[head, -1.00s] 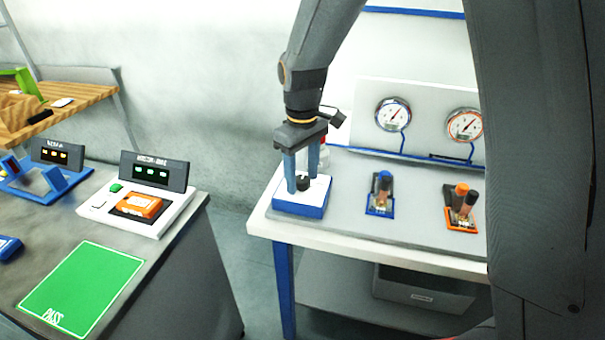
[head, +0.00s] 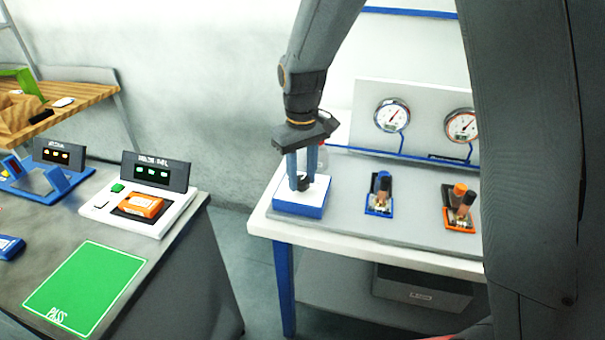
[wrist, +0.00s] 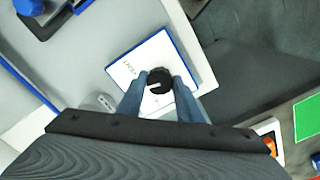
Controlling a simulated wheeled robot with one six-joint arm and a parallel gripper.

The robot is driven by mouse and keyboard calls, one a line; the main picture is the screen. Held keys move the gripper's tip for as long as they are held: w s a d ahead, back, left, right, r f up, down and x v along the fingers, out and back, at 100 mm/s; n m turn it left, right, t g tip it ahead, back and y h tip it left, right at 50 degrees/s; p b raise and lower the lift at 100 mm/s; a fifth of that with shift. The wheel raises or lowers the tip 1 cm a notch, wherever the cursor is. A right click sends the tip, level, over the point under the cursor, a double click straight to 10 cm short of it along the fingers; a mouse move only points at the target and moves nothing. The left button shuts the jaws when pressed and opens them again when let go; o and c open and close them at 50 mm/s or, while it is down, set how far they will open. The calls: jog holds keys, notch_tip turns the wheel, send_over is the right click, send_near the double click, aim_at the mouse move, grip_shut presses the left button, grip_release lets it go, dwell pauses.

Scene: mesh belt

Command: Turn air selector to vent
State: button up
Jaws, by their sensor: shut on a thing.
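The air selector is a black round knob (wrist: 159,80) with a pale pointer line, on a white-topped blue box (head: 288,207) at the left end of the white bench. The box top (wrist: 138,64) carries small lettering in the wrist view, too small to read surely. My gripper (head: 303,184) points down over the box, its two blue-grey fingers shut on the knob, one on each side. In the wrist view the fingers (wrist: 160,93) flank the knob and its pale line points to the left. In the head view the fingers partly hide the knob.
On the bench right of the box stand a blue-based holder (head: 379,208) and an orange-based holder (head: 459,218). Two round gauges (head: 391,115) are on the panel behind. A separate grey counter (head: 180,240) with a green PASS mat (head: 85,288) lies left, across a gap.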

aim_at(302, 180)
jog(key=m+p, duration=0.1)
jog(key=m, duration=0.5)
jog(key=shift+a+r+p, duration=0.1)
jog(key=shift+p, duration=0.3)
jog(key=shift+w+m, duration=0.1)
jog(key=shift+m, duration=0.2)
jog(key=o, duration=1)
jog(key=shift+o, duration=0.2)
jog(key=shift+r+b, duration=1.15)
jog(key=shift+r, duration=2.7)
